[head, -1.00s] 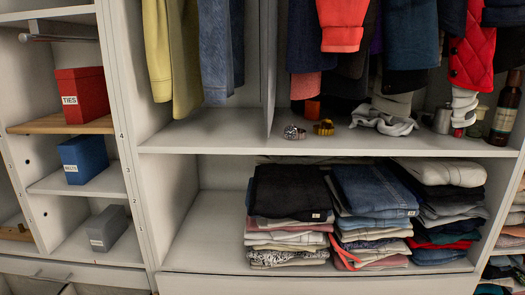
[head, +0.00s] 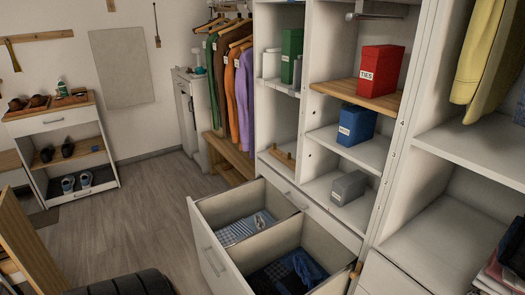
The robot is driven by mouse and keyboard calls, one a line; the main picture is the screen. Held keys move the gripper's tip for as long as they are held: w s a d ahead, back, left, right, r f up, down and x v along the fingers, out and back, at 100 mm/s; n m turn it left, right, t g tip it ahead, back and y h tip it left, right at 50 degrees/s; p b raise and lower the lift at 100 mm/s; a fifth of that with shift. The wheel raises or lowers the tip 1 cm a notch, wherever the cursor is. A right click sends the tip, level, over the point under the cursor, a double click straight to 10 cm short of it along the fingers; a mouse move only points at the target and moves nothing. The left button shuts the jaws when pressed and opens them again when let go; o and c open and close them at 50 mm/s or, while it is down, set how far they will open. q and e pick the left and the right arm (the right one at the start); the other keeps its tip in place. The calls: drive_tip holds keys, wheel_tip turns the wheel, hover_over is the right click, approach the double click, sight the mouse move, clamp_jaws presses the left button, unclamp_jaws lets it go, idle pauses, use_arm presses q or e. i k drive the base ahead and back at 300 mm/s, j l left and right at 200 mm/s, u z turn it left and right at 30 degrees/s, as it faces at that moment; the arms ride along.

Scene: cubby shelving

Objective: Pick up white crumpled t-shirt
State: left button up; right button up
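The white crumpled t-shirt is not in the head view now. A second earlier, a crumpled white cloth lay on the shelf under the hanging clothes, between a small gold item and a grey metal container. That part of the shelving is now beyond the right edge of the picture. Neither of my grippers shows in the view.
An open drawer (head: 208,262) with folded blue clothes juts out at the bottom centre. Cubbies hold a red TIES box (head: 380,70), a blue box (head: 356,125) and a grey box (head: 349,187). A shoe rack (head: 62,150) stands left. The wooden floor (head: 140,212) has free room.

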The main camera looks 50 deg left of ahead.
sight(260, 223)
drive_tip(key=u, duration=1.7)
